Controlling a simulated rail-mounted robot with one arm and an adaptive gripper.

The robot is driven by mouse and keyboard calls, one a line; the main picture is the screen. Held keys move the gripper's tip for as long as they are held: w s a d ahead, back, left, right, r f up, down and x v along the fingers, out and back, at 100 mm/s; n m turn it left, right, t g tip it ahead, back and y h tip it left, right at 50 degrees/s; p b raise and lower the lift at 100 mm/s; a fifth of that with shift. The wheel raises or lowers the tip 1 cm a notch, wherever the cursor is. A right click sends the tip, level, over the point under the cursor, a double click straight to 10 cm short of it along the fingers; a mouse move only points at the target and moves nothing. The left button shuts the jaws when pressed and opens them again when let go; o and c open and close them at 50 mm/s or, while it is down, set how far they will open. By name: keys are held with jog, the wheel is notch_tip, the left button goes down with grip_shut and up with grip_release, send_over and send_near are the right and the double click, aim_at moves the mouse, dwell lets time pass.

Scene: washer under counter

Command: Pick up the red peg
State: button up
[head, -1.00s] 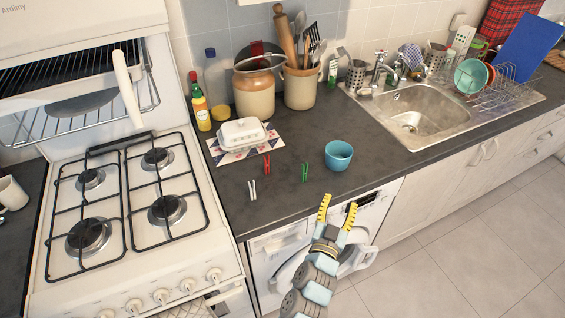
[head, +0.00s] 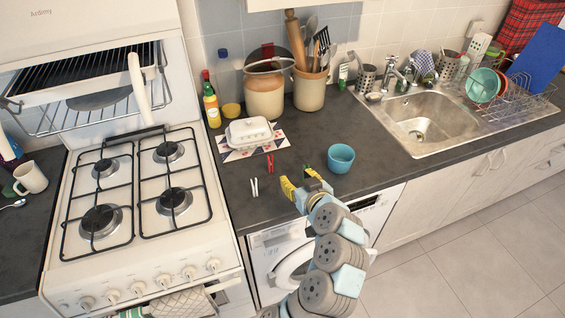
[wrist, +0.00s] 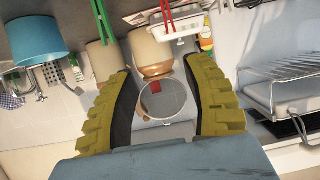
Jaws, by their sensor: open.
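The red peg (head: 270,162) stands on the dark counter in front of the white butter dish (head: 249,131). In the wrist view the red peg (wrist: 168,17) shows at the top, beyond the fingertips. My gripper (head: 298,180) is at the counter's front edge, to the right of and nearer than the red peg. Its yellow fingers (wrist: 161,68) are apart with nothing held between them. The green peg (wrist: 103,20) is at the top of the wrist view; in the head view my gripper mostly hides it. The white peg (head: 254,187) stands left of my gripper.
A blue bowl (head: 341,157) is close to the right of my gripper. Jars (head: 264,96) and bottles (head: 211,105) stand at the back. The stove (head: 140,190) is left and the sink (head: 425,122) right. The counter around the pegs is mostly clear.

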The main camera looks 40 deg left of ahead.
jog(key=p, duration=0.3)
send_near(271, 156)
jog(key=shift+n+g, duration=0.4)
jog(key=shift+w+x, duration=0.25)
jog(key=shift+x, duration=2.45)
jog(key=shift+d, duration=0.1)
jog(key=shift+r+p+x, duration=0.1)
jog(key=shift+p+x, duration=0.2)
jog(key=shift+x, duration=0.35)
jog(key=shift+r+p+x, duration=0.15)
jog(key=shift+p+x, duration=0.15)
jog(key=shift+x, duration=1.7)
jog(key=shift+s, duration=0.1)
jog(key=c, duration=0.8)
